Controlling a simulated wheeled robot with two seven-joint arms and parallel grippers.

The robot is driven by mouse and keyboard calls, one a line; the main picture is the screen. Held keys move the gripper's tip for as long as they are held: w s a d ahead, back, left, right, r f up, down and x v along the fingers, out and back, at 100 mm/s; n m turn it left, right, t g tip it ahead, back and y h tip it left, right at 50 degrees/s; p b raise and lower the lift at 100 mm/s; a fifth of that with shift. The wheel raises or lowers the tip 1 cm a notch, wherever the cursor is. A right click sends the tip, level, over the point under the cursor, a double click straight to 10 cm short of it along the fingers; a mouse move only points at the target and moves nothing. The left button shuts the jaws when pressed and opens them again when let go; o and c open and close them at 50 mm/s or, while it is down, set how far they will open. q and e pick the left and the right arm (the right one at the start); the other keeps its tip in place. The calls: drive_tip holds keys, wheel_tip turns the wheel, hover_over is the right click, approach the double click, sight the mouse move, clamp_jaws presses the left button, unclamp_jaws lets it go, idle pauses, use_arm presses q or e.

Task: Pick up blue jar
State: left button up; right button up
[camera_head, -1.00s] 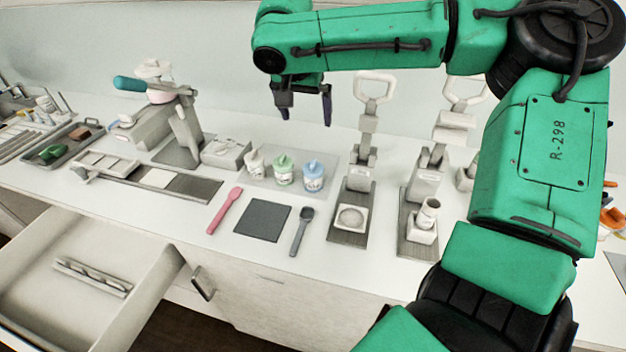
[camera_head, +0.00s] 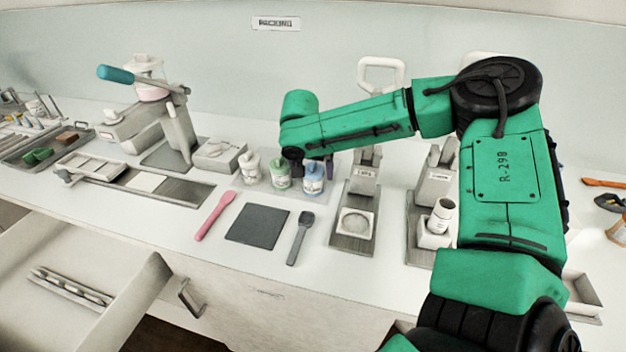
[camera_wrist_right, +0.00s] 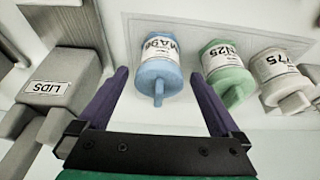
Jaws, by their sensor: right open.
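The blue jar (camera_head: 313,178) has a blue lid and a white label and stands at the right end of a row of jars on a pale mat. In the right wrist view the blue jar (camera_wrist_right: 158,66) lies ahead, between the lines of the two purple fingers. My right gripper (camera_wrist_right: 160,95) is open and empty. My left gripper is not in view.
A green jar (camera_head: 281,174) and a white jar (camera_head: 250,168) stand close left of the blue jar. A grey press marked LIDS (camera_wrist_right: 62,85) stands on the other side. A dark square mat (camera_head: 257,226) and a grey spoon (camera_head: 300,238) lie in front. An open drawer (camera_head: 130,300) juts out lower left.

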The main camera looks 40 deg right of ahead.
drive_tip(key=shift+x, duration=1.3)
drive_tip(key=shift+r, duration=0.1)
drive_tip(key=c, duration=0.9)
drive_tip(key=shift+r, duration=0.1)
